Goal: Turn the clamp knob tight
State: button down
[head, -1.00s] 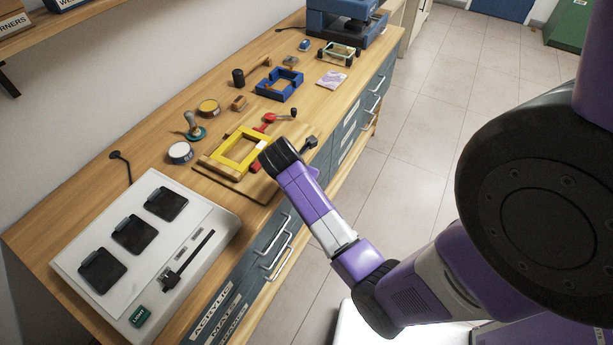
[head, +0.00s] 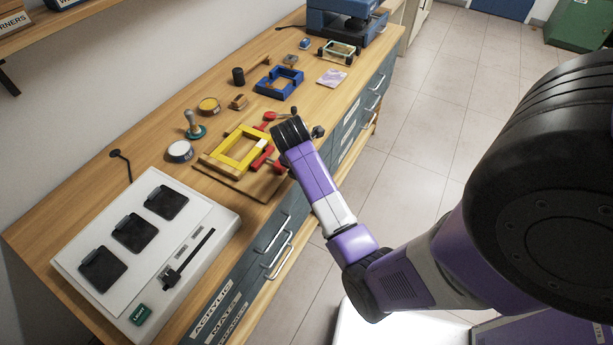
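A yellow square frame (head: 240,147) lies on a wooden board (head: 228,183) near the front edge of the bench. Red clamp parts (head: 263,158) sit at its right side, and another red piece (head: 271,116) shows at its far corner. I cannot make out the clamp knob; my wrist covers part of this area. The black end of my arm with my gripper (head: 291,130) is just right of the frame, over the bench's front edge. The fingers are hidden or too small to tell. A small black part (head: 318,131) shows beside my wrist; I cannot tell what it is.
A blue frame (head: 279,83), a stamp (head: 194,125), round tins (head: 180,151) and small blocks stand around the board. A white panel with black pads (head: 135,233) is at the near left. A blue machine (head: 343,20) stands at the far end. The floor right of the drawers is clear.

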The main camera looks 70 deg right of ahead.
jog(key=shift+s+f, duration=0.25)
jog(key=shift+s, duration=0.4)
jog(key=c, duration=1.2)
grip_release()
jog(key=shift+c, duration=0.2)
jog(key=shift+w, duration=0.1)
jog(key=shift+w+r, duration=0.2)
jog(key=shift+w, duration=0.05)
jog(key=shift+r, duration=0.1)
jog(key=shift+w+a+r, duration=0.1)
jog(key=shift+a+r, duration=0.05)
jog(key=shift+r, duration=0.15)
jog(key=b+v, duration=0.1)
jog(key=v, duration=0.6)
